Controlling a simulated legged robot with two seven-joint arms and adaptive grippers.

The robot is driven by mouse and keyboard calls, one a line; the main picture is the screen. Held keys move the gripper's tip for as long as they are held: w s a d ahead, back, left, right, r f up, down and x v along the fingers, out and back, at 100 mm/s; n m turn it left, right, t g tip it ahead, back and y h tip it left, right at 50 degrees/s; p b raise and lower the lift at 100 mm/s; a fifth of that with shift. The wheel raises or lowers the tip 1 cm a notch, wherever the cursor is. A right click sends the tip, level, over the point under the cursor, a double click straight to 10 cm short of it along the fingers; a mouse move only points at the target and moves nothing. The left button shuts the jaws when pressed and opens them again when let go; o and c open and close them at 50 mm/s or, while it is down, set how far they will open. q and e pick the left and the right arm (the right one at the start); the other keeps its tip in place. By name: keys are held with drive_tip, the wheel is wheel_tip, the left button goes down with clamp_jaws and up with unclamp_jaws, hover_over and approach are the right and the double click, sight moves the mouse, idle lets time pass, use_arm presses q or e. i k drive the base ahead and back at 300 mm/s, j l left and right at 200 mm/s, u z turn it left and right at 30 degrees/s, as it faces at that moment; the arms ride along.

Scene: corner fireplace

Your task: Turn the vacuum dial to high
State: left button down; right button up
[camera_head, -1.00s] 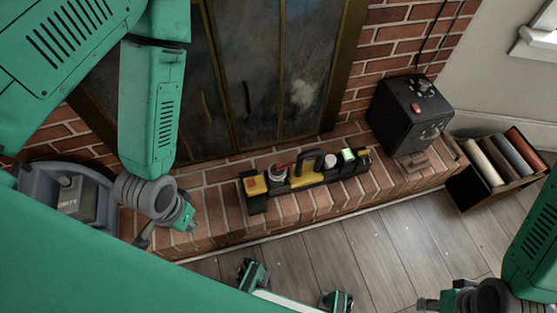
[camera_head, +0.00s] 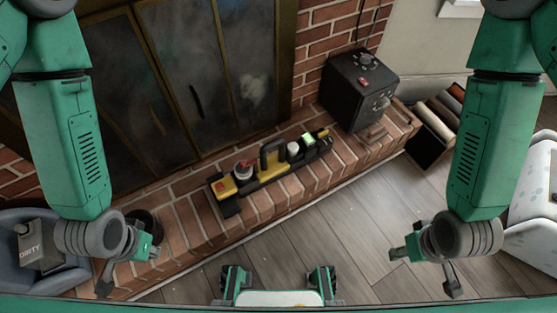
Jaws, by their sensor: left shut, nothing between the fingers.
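A black box (camera_head: 358,90) with several round knobs and a red switch (camera_head: 363,80) stands at the right end of the brick hearth. A knob (camera_head: 368,58) is on its top and others (camera_head: 381,102) are on its side. I cannot tell which knob is the vacuum dial or read its marks. My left gripper (camera_head: 128,268) is shut and empty, low at the left near the hearth, far from the box. My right gripper (camera_head: 424,268) hangs over the floor at the lower right, apart from the box. Its finger opening is unclear.
A yellow and black device (camera_head: 270,160) with a handle lies along the hearth (camera_head: 190,230). A grey-blue tub (camera_head: 25,270) with a box marked DIRTY is at far left. A pale seat (camera_head: 535,220) is at right. The wooden floor (camera_head: 350,230) is mostly clear.

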sight(323, 136)
drive_tip(key=i+l+z, duration=0.15)
drive_tip(key=z, duration=0.35)
drive_tip(key=i+l+z, duration=0.2)
drive_tip(key=z, duration=0.3)
drive_tip(key=i+z, duration=0.2)
drive_tip(key=z, duration=0.25)
